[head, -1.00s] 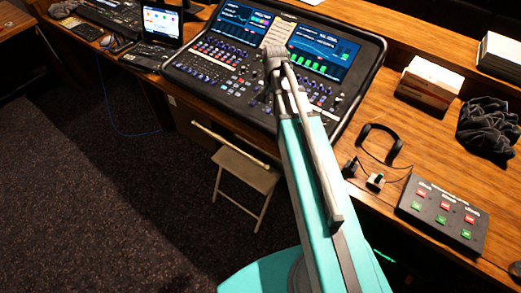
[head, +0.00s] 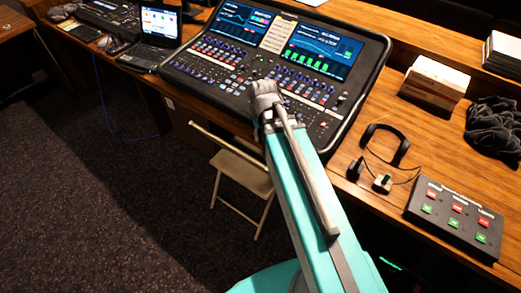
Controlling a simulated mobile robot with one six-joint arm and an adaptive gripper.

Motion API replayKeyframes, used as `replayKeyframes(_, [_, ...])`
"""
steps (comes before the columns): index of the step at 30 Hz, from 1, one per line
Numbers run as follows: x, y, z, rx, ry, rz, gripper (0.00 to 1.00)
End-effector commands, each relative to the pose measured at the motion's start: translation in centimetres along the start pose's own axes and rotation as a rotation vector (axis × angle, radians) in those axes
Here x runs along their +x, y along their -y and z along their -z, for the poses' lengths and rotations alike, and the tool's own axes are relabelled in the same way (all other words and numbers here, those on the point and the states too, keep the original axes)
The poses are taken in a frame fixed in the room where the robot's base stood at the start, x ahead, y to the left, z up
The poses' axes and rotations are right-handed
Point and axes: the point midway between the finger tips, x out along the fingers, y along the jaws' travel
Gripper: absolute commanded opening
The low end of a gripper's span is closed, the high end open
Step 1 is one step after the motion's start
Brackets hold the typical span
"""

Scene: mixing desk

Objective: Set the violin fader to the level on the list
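The black mixing desk (head: 205,75) stands on the wooden table, with two lit screens at its back and rows of knobs, buttons and faders on its surface. A pale paper list (head: 278,36) lies between the screens; its writing is too small to read. I cannot tell which fader is the violin's. My teal arm reaches up from the bottom to the desk's front edge. The grey end of my arm (head: 266,98) is over the front middle of the desk. My gripper's fingers are hidden or too small to make out, and part of the fader area is behind the arm.
A control box (head: 455,216) with red and green buttons, headphones (head: 384,140), a white-topped box (head: 434,82) and dark cloth (head: 494,128) lie on the wooden table (head: 350,205) to the right. A laptop (head: 152,45) is at the left. A folding chair (head: 240,170) stands in front.

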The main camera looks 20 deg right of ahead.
Motion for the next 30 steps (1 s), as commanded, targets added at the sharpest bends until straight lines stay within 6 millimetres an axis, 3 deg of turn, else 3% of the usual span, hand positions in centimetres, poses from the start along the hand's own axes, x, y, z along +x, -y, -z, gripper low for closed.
replayKeyframes(3, [1.1,0.5,-1.5,-0.060,0.000,0.000,0.36])
replayKeyframes(10, [1.8,0.9,-2.9,-0.135,0.000,0.000,0.36])
replayKeyframes(30, [1.9,1.1,-3.2,-0.154,0.000,0.000,0.36])
